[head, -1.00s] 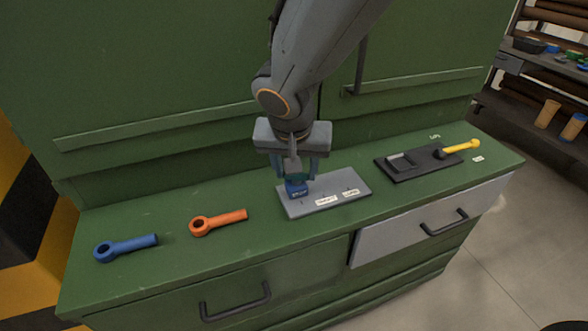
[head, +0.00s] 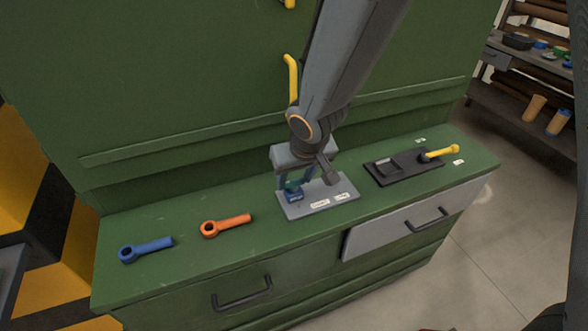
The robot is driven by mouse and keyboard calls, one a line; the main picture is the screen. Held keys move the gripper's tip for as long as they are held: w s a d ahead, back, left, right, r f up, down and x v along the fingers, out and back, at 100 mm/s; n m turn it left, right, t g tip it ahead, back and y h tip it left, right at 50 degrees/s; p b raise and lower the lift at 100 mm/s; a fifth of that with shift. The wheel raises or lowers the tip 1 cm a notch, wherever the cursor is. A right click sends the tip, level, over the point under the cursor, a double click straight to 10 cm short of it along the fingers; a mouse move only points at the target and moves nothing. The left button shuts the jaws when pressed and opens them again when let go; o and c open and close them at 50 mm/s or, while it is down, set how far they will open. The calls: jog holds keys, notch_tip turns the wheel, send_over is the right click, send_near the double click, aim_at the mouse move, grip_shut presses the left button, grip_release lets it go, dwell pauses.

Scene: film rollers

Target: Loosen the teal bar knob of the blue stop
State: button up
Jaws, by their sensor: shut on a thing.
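The blue stop (head: 294,198) sits at the left part of a grey plate (head: 322,207) on the green bench. The teal bar knob (head: 292,185) is on top of the stop, small and partly covered by my fingers. My gripper (head: 293,184) points down over the stop, with its fingers on either side of the knob, shut on it. The angle of the knob's bar cannot be made out.
A blue ring-ended wrench (head: 147,249) and an orange one (head: 227,225) lie left of the plate. A black base (head: 402,168) with a yellow lever (head: 441,153) stands to the right. The green cabinet (head: 190,80) rises behind. The bench's front strip is clear.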

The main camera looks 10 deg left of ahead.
jog(key=shift+n+p, duration=0.5)
jog(key=shift+p, duration=1.15)
jog(key=o, duration=1)
jog(key=shift+o, duration=0.2)
jog(key=p+v, duration=0.6)
jog(key=v, duration=0.1)
jog(key=shift+d+r+p, duration=0.25)
jog(key=shift+r+p, duration=0.05)
jog(key=shift+r, duration=0.05)
jog(key=shift+s, duration=0.1)
